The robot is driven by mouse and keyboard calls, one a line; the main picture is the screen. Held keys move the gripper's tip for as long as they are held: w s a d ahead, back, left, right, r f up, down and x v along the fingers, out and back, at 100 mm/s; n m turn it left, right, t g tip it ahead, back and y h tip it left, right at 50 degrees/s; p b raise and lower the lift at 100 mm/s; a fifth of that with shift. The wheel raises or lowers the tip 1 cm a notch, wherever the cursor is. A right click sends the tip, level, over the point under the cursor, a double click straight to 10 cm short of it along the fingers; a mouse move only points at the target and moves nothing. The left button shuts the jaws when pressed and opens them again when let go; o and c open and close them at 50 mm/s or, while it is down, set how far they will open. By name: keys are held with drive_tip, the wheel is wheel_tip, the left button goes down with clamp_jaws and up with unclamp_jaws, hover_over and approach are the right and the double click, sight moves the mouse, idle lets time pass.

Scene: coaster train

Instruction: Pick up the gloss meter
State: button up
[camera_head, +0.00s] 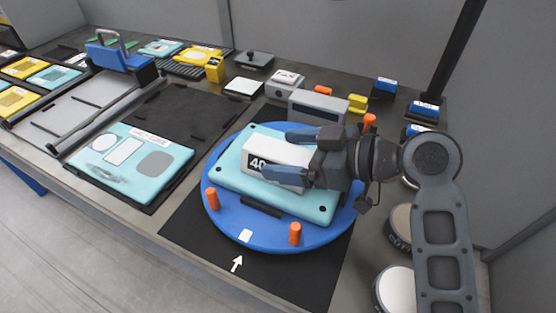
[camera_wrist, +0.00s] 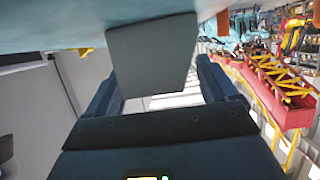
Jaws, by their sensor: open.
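A white and grey block with a black "40" label (camera_head: 275,155) lies on the turquoise panel on the blue turntable. I take it to be the gloss meter; its right part is hidden behind my gripper. My gripper (camera_head: 288,158) is open, with one blue finger on the far side of the block and one on the near side. In the wrist view the grey block (camera_wrist: 152,55) stands between the two spread fingers (camera_wrist: 160,88), with gaps visible beside it. The turquoise panel (camera_wrist: 60,22) runs along the top of that view.
Orange pegs (camera_head: 295,233) stand around the blue turntable (camera_head: 225,222). A grey device (camera_head: 318,107) and a white box (camera_head: 285,82) stand just behind it. A turquoise plate (camera_head: 165,178) lies on a black mat to the left. Round pucks (camera_head: 394,287) sit at the right edge.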

drive_tip(key=shift+c, duration=0.4)
clamp_jaws()
idle(0.4)
